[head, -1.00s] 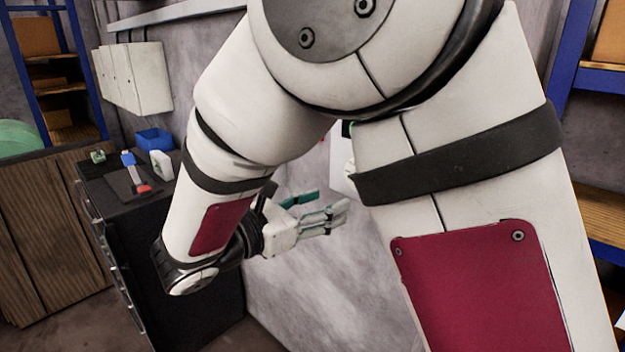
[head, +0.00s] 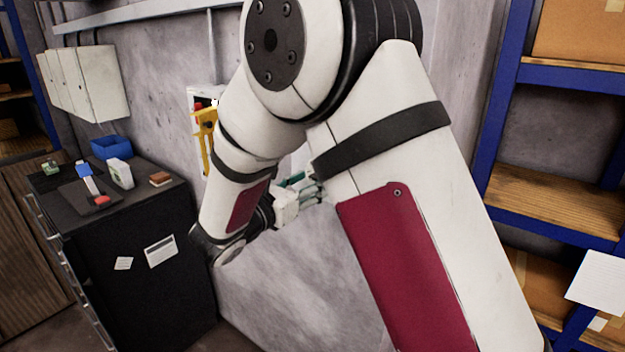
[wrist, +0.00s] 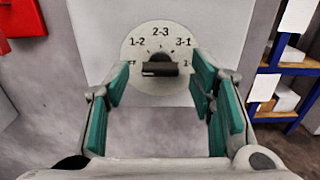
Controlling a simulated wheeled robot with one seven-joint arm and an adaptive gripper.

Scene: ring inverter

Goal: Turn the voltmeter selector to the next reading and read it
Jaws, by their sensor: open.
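The selector dial (wrist: 141,36), a pale disc on a white panel, shows in the wrist view between and beyond my fingers. Labels 1-2, 2-3 and 3-1 are readable; lower labels are partly hidden. Its dark knob (wrist: 159,69) looks like a flat bar lying level in the picture. My gripper (wrist: 160,95) is open, with teal pads either side of the knob and apart from it. In the head view my gripper (head: 300,190) is near the wall, and my arm hides the dial. No voltmeter reading is visible.
A black cabinet (head: 150,262) at left carries a blue bin (head: 112,148) and small items. A yellow-and-red device (head: 205,135) is on the wall behind my arm. Blue shelving (head: 497,120) stands at right. A red box (wrist: 20,20) is at the wrist view's upper left.

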